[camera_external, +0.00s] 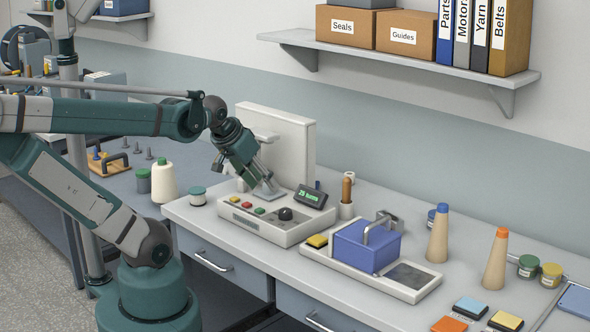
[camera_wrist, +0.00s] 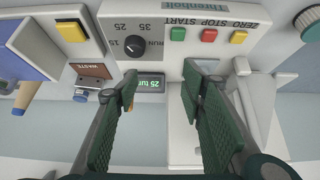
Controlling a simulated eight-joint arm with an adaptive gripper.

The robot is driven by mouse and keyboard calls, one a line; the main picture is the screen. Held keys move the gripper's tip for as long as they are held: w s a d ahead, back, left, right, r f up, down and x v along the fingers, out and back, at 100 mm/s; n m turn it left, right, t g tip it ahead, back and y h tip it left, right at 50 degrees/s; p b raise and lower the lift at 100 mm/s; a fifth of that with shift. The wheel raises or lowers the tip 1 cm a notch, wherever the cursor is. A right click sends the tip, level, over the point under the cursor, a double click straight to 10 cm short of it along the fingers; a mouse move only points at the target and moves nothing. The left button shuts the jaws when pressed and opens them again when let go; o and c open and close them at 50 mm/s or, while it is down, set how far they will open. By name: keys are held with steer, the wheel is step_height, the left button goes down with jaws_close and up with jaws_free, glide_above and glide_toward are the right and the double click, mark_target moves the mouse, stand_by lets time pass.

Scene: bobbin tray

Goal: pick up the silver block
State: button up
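My gripper (camera_external: 268,187) is over the back of the white winding machine (camera_external: 300,233), pointing down in front of its upright panel. In the wrist view the two green fingers (camera_wrist: 160,80) stand apart with a gap and nothing held between them. A small grey metallic block-like thing (camera_external: 392,220) shows behind the blue box (camera_external: 366,248), right of my gripper and well apart from it. I cannot tell for sure that it is the silver block. The box hides part of it.
The machine has buttons, a knob and a display (camera_external: 311,197). A white tray (camera_external: 411,297) carries the blue box with its handle. Two tan cones (camera_external: 495,260) stand at right. A shelf (camera_external: 400,58) with cartons and binders hangs above.

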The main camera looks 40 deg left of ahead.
steer(key=shift+c, duration=0.4)
stand_by(0.3)
steer(key=w+d+r+n+g+p, duration=0.2)
steer(key=w+d+r+n+p, duration=0.25)
steer(key=w, duration=0.35)
steer(key=n+g+p, duration=0.5)
steer(key=n+p, duration=0.6)
steer(key=p, duration=0.2)
glide_above(397, 224)
steer(key=w+a, duration=0.2)
steer(key=a, duration=0.3)
steer(key=shift+m, duration=0.25)
steer(key=f, duration=0.8)
steer(key=shift+w+f, duration=0.2)
steer(key=shift+f, duration=0.1)
steer(key=shift+w+d+f, duration=0.1)
steer(key=shift+d+f, duration=0.3)
steer(key=shift+f, duration=0.1)
steer(key=shift+f, duration=1.25)
